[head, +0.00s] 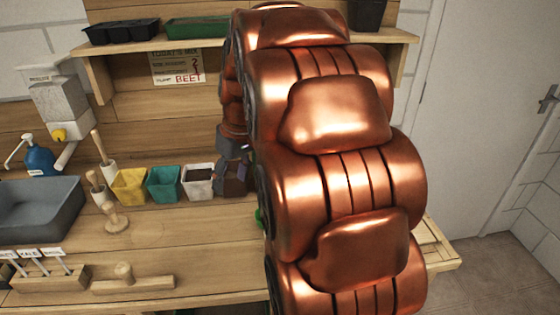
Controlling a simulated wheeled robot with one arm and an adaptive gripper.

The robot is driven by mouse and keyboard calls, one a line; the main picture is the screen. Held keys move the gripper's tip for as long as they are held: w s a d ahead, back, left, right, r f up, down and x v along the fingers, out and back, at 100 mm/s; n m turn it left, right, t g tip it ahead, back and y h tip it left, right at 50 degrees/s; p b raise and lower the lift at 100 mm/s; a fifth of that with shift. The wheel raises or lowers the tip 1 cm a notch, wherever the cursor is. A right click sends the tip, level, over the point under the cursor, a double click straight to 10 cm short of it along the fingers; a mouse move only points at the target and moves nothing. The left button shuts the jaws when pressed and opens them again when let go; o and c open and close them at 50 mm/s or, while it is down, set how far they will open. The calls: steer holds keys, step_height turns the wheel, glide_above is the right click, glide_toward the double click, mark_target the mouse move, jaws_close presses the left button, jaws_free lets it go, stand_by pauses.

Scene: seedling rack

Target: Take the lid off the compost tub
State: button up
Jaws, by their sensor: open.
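My copper arm fills the middle and right of the head view. My gripper (234,177), small and dark, shows at the left edge of the arm, just right of the white pot; its fingers are hard to make out, and I see nothing held in it. I cannot make out a compost tub or its lid; the arm hides much of the bench. A small bit of something green (260,217) shows beside the arm, too little to identify.
A yellow pot (130,186), a teal pot (165,184) and a white pot (198,181) stand in a row on the wooden bench (190,240). A grey basin (38,208) and blue pump bottle (38,158) are at left. A wooden tool (132,283) lies in front. Trays sit on the shelf (115,45).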

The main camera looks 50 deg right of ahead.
steer(key=w+d+t, duration=0.1)
steer(key=d, duration=0.6)
steer(key=w+d+b, duration=0.1)
steer(key=d, duration=0.7)
steer(key=w+d+t+h+b, duration=0.1)
steer(key=d, duration=0.7)
steer(key=shift+r+n+t, duration=0.3)
steer(key=shift+n, duration=0.1)
steer(key=shift+w+d+p+x, duration=0.15)
steer(key=shift+d+p+x, duration=0.1)
steer(key=shift+x, duration=1)
steer(key=shift+w+d+p+x, duration=0.15)
steer(key=shift+p+x, duration=0.15)
steer(key=shift+x, duration=0.95)
steer(key=shift+w+d+p+x, duration=0.15)
steer(key=shift+p+x, duration=0.1)
steer(key=shift+x, duration=1.05)
steer(key=shift+r, duration=0.15)
jaws_close()
